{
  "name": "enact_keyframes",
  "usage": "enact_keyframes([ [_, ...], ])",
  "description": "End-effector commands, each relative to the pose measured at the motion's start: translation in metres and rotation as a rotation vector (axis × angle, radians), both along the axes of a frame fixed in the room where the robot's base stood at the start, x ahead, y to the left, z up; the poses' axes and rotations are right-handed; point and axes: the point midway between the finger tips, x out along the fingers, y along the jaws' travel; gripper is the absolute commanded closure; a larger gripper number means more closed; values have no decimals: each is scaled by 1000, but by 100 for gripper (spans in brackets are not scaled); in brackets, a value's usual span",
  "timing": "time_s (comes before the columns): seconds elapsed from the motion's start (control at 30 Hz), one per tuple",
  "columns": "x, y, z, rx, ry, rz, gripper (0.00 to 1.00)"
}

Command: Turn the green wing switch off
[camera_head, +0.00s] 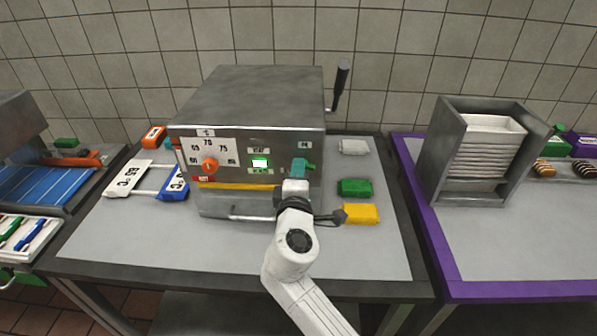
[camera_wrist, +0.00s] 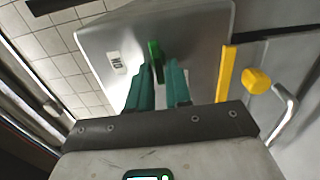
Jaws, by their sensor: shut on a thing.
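The green wing switch (camera_head: 311,166) is on the front face of the steel machine (camera_head: 262,85), towards its right side, below a small white label. In the wrist view the switch (camera_wrist: 154,50) stands out from the steel panel between the tips of my teal fingers. My gripper (camera_head: 299,166) reaches up to the panel from below and hides part of the switch in the head view. In the wrist view my gripper (camera_wrist: 160,73) is closed on the switch's wing, with a narrow gap between the fingers nearer the palm.
An orange dial (camera_head: 209,164) and a lit green indicator (camera_head: 260,163) are left of the switch. A yellow bar (camera_head: 235,186) runs below. Green (camera_head: 355,188) and yellow (camera_head: 361,214) blocks lie at the right. A black-handled lever (camera_head: 341,85) rises behind them.

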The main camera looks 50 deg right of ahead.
Motion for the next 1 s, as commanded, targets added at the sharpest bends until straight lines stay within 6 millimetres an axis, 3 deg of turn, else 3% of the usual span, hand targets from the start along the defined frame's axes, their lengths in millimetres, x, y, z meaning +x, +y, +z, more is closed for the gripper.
enact_keyframes([
  [0.17, 0, 1, -2, 2, 2, 3, 66],
  [0.5, -3, 5, -1, 1, 0, 3, 65],
  [1.0, -55, 73, -3, 2, 1, 6, 65],
])
